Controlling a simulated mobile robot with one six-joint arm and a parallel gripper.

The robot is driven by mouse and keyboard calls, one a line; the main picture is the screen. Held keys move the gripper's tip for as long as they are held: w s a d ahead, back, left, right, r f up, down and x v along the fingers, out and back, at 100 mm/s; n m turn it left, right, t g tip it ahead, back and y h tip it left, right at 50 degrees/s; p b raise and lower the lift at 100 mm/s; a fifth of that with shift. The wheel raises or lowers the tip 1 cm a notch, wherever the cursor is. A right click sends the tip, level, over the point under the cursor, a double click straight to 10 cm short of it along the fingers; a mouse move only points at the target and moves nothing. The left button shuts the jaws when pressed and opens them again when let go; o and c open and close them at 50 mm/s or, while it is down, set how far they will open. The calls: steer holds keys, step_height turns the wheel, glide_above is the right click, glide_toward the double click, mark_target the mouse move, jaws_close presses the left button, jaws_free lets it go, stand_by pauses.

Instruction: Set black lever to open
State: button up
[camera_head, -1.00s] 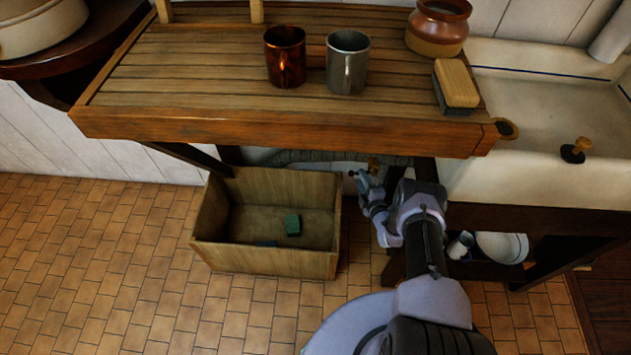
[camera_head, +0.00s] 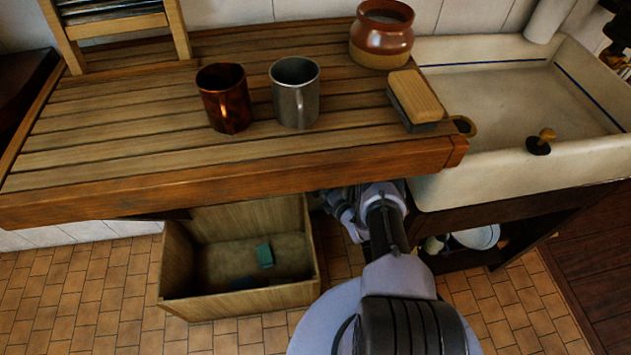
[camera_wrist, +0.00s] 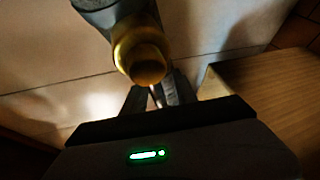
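In the wrist view, a grey pipe-like piece with a round brass-coloured end (camera_wrist: 140,62) is close in front of my gripper (camera_wrist: 156,98) and covers part of it. Two dark fingers show below the brass end with a narrow light gap between them. Their tips are partly hidden, and I cannot tell whether they touch anything. I cannot make out a black lever clearly in either view. In the head view, my arm reaches under the front edge of the slatted wooden counter (camera_head: 250,165), which hides my gripper.
An open wooden box (camera_head: 240,300) stands on the tiled floor left of my arm, with a green block (camera_head: 264,256) inside. A copper mug (camera_head: 224,100), a grey mug (camera_head: 295,95), a brush (camera_head: 416,98) and a jar (camera_head: 381,35) stand on the counter. A white sink (camera_head: 480,80) is right.

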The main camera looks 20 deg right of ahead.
steer(key=shift+s+r, duration=0.1)
steer(key=shift+s, duration=0.15)
jaws_close()
stand_by(1.1)
